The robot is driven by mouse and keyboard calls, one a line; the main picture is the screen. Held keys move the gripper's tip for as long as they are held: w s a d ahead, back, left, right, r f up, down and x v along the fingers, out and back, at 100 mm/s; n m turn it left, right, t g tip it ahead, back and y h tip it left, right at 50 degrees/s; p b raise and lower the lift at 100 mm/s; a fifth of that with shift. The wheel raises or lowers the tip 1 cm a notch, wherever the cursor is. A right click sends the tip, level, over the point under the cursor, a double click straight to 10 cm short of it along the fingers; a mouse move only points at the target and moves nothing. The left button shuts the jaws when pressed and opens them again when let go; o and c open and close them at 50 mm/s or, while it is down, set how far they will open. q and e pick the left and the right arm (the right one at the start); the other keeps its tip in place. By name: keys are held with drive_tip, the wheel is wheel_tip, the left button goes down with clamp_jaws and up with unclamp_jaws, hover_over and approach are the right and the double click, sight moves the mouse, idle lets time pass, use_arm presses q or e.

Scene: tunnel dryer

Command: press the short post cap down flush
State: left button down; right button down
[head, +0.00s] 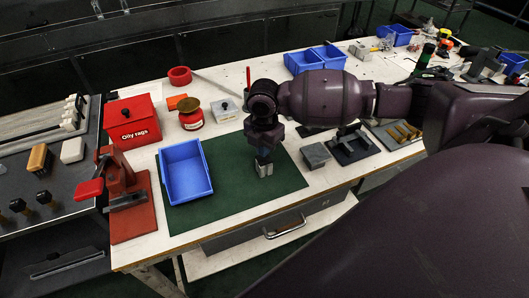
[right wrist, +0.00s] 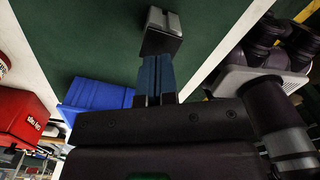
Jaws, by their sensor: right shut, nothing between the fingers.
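A small grey block-like piece (head: 264,169), apparently the post with its cap, stands on the green mat (head: 225,202). In the right wrist view it shows as a dark block with a light grey, grooved face (right wrist: 162,32). My right gripper (head: 263,157) is shut and empty, its blue fingers pointing down at the piece. In the right wrist view the fingertips (right wrist: 155,60) meet or overlap the piece's near edge; I cannot tell whether they touch. The fingers hide part of the piece, so the cap's seating is unclear. My left gripper is not in view.
A blue bin (head: 205,186) stands left of the piece, with a red clamp-like tool (head: 121,178) farther left. A grey block (head: 316,154) and a dark fixture (head: 352,147) stand to the right. The mat's front is clear.

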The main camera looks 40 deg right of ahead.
sight(264, 159)
drive_tip(key=shift+f+b, duration=0.35)
drive_tip(key=shift+f, duration=0.9)
idle(1.1)
drive_tip(key=shift+s+f+p, duration=0.1)
drive_tip(key=shift+f+p, duration=0.35)
drive_tip(key=shift+p, duration=0.35)
idle(4.3)
